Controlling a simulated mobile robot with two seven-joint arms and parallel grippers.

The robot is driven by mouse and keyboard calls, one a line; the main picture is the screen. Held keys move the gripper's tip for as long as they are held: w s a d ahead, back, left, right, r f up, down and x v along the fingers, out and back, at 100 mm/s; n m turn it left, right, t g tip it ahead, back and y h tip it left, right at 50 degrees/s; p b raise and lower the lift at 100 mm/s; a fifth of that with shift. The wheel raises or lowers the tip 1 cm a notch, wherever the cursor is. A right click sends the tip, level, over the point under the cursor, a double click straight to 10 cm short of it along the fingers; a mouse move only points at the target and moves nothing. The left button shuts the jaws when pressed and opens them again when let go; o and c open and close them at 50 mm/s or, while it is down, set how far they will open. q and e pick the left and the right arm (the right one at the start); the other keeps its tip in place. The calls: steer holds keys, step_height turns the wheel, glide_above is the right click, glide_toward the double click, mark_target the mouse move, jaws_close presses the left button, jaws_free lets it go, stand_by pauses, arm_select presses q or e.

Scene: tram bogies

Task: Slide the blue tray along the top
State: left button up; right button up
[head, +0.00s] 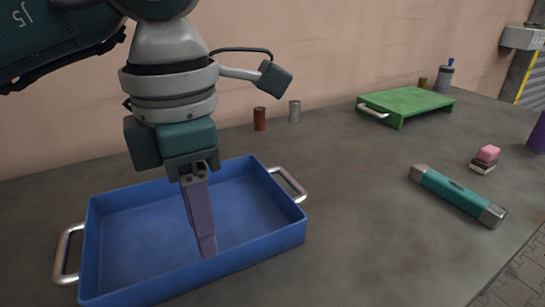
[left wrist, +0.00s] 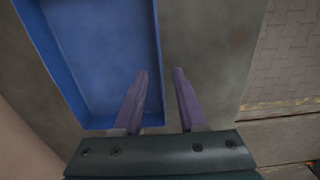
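The blue tray (head: 135,225) is a shallow open box with a metal handle at each end. It stands on the grey tabletop at the left of the head view. It also shows in the left wrist view (left wrist: 95,40). My left gripper (head: 207,250) points down over the tray's near long wall. In the left wrist view its purple fingers (left wrist: 159,73) are apart, one on the tray side of that wall and one on the table side. Nothing shows between them except the wall line below; I cannot tell the height gap. My right gripper is not in view.
A green raised platform (head: 405,100) stands at the back right. A teal and grey cylindrical tool (head: 457,194) lies at the right, near a pink-topped block (head: 486,157). Two small cylinders, brown (head: 260,119) and grey (head: 294,112), stand behind the tray.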

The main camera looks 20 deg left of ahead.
mark_target(208, 261)
arm_select(q)
step_height(208, 261, down, 7)
steer(key=shift+r, duration=0.1)
stand_by(0.3)
jaws_close()
stand_by(1.3)
